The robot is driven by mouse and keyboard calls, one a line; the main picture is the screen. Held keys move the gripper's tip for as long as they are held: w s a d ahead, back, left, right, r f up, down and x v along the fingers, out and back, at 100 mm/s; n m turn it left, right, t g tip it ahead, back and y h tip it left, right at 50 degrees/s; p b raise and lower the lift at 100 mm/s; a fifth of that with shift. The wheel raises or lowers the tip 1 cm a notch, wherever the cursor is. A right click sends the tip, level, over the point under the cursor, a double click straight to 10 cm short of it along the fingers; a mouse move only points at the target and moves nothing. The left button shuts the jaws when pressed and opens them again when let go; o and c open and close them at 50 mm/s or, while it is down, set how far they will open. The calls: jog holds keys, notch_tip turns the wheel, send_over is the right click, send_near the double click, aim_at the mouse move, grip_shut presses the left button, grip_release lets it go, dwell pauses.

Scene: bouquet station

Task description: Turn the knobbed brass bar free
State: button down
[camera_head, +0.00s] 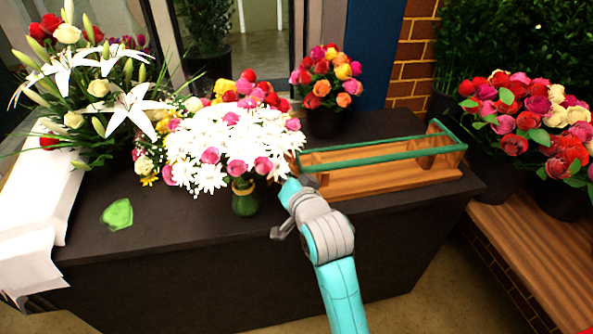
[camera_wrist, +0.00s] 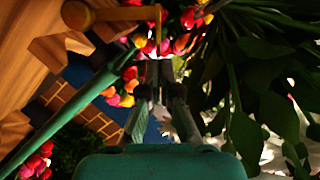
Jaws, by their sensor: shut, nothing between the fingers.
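The knobbed brass bar (camera_wrist: 115,14) shows at the upper left of the wrist view. Its round knob (camera_wrist: 78,15) is at the left end, beside a wooden piece, and the bar runs right to a bent end. My gripper (camera_wrist: 158,68) points up in the wrist view, its fingers shut with nothing between them. In the head view the fingers are hidden behind my wrist and the flowers, and I cannot make out the bar. A wooden rack (camera_head: 390,182) with a green rail (camera_head: 385,149) stands beside my wrist.
A bouquet of white daisies and pink roses in a green vase (camera_head: 244,197) stands close left of my wrist. Its leaves (camera_wrist: 248,135) fill the wrist view's right side. A green flat piece (camera_head: 117,214) lies on the dark counter (camera_head: 170,228), whose front left is mostly clear.

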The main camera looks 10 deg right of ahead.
jog(key=a+f+n+h, duration=0.2)
jog(key=a+f+n, duration=0.1)
jog(key=a+n, duration=0.2)
jog(key=shift+a+f+n, duration=0.15)
jog(key=shift+f+n, duration=0.15)
jog(key=shift+n, duration=0.2)
dwell(0.6)
jog(key=v, duration=1.2)
jog(key=shift+a+r, duration=0.15)
jog(key=shift+a, duration=0.05)
